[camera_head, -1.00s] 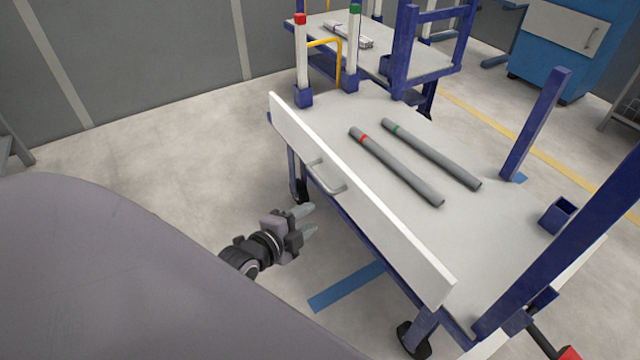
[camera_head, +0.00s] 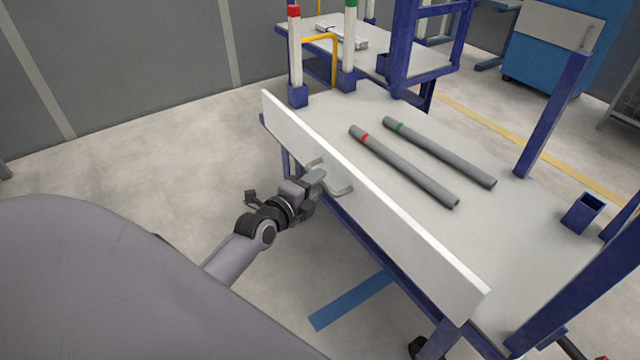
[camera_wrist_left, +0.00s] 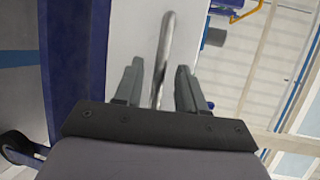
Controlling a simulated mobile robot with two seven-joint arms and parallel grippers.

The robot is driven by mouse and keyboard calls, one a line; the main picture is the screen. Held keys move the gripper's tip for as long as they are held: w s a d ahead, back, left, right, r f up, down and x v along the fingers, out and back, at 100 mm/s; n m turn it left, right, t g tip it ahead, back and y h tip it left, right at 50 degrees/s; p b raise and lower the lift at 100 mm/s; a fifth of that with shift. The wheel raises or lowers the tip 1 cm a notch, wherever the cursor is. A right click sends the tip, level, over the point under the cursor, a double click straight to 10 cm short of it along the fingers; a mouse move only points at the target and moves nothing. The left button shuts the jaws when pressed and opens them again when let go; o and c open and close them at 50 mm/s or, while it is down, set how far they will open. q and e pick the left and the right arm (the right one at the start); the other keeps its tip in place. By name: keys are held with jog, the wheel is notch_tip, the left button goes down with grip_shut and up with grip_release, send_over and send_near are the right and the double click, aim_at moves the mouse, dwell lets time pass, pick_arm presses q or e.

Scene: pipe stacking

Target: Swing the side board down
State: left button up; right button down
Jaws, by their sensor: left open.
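The white side board (camera_head: 400,230) stands upright along the near long edge of the cart. A grey bar handle (camera_head: 342,190) is fixed to its outer face. My left gripper (camera_head: 318,178) is at the handle, open. In the left wrist view the handle (camera_wrist_left: 163,60) runs between the two spread fingers of the gripper (camera_wrist_left: 158,85), with a gap at each side. Whether the fingers touch the handle in the head view cannot be told. My right gripper is not in view.
Two grey pipes, one with a red band (camera_head: 410,170) and one with a green band (camera_head: 440,152), lie on the cart top (camera_head: 490,230). Blue posts (camera_head: 550,115) rise at its far side. Open floor (camera_head: 150,150) lies left of the cart.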

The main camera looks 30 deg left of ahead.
aim_at(330, 183)
pick_arm(q)
jog(key=shift+w+f+b, duration=0.2)
jog(key=shift+w+b, duration=0.1)
jog(key=shift+w, duration=0.95)
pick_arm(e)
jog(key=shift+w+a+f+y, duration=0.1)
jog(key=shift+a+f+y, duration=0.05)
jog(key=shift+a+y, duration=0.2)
pick_arm(q)
grip_shut()
jog(key=shift+s+f, duration=0.1)
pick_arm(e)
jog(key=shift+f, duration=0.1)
